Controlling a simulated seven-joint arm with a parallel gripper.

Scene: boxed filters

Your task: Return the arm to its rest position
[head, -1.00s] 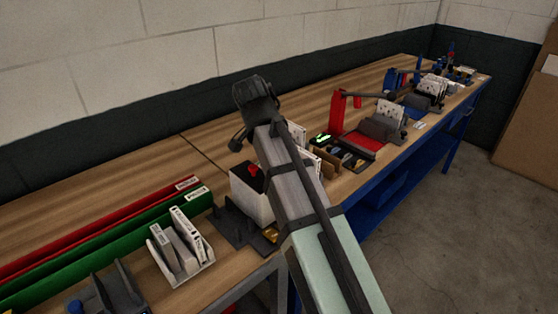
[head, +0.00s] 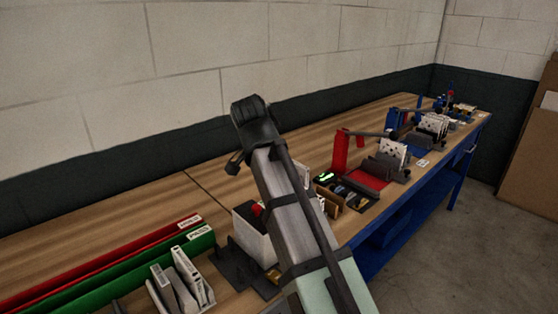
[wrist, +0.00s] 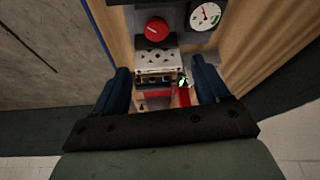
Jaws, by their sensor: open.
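My arm (head: 290,215) reaches up across the middle of the head view, over the wooden bench (head: 150,235). Its dark end joint (head: 252,120) is above the bench, in front of the wall. The gripper's fingers are not clear in the head view. In the wrist view my gripper (wrist: 162,88) is open, with one dark blue finger on each side. No held thing shows between the fingers; bench items show beyond them.
A red rail (head: 110,262) and a green rail (head: 130,270) lie at left, near a holder with white boxes (head: 182,280). Red and blue stations line the bench at right. The wrist view shows a red knob (wrist: 157,29) and a gauge (wrist: 205,16).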

